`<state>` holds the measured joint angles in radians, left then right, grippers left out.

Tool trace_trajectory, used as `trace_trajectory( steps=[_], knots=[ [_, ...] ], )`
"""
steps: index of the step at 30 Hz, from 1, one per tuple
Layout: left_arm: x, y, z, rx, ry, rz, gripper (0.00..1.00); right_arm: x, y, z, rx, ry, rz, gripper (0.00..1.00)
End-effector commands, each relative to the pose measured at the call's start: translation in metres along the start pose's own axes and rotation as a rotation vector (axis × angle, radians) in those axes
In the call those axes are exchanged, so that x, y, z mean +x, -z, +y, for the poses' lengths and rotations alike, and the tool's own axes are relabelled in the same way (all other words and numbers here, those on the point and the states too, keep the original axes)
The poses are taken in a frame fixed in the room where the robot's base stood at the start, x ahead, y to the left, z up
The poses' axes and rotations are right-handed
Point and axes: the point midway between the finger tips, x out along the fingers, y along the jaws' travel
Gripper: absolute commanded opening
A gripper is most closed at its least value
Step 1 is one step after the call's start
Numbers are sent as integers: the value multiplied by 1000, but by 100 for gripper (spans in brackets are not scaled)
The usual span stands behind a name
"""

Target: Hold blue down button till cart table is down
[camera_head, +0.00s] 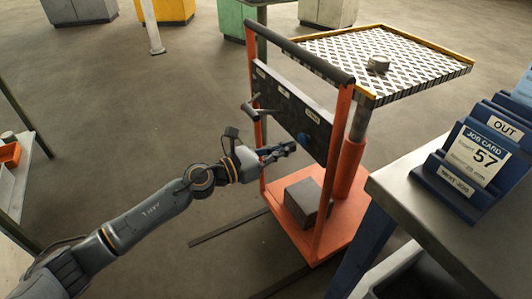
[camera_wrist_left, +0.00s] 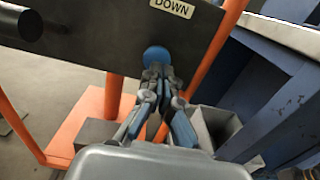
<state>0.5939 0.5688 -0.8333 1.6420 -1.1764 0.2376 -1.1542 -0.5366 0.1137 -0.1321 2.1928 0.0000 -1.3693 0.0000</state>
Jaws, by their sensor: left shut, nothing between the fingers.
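The orange cart (camera_head: 335,215) has a raised table with a patterned top (camera_head: 420,62). A dark control panel (camera_head: 290,105) spans its posts. The blue button (camera_head: 303,139) sits on the panel, and in the left wrist view the blue button (camera_wrist_left: 157,54) is under a DOWN label (camera_wrist_left: 172,7). My left gripper (camera_head: 291,148) is shut and empty, its fingertips right by the button. In the left wrist view the left gripper tips (camera_wrist_left: 157,72) overlap the button's lower edge; I cannot tell whether they touch it. My right gripper is not in view.
A small grey cylinder (camera_head: 378,63) sits on the cart table. A grey block (camera_head: 304,200) lies on the cart's base. A workbench (camera_head: 405,175) with blue job card holders (camera_head: 480,155) stands close on the right.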

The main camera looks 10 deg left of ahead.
Motion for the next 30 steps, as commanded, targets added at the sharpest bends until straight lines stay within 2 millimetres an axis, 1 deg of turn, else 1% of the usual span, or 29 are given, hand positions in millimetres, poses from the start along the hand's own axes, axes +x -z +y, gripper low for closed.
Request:
trace_trajectory(
  steps=[1,6,18,20,25,30],
  knots=[
    [7,-1,0,1,1,-1,0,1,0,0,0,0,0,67],
    [19,0,0,1,0,0,0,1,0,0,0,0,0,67],
    [22,0,0,1,0,0,0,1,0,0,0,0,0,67],
    [26,0,0,0,0,0,0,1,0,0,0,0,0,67],
    [46,-1,0,0,-1,-2,0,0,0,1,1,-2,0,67],
    [47,-2,0,0,-1,-5,0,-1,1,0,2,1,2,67]
  ],
)
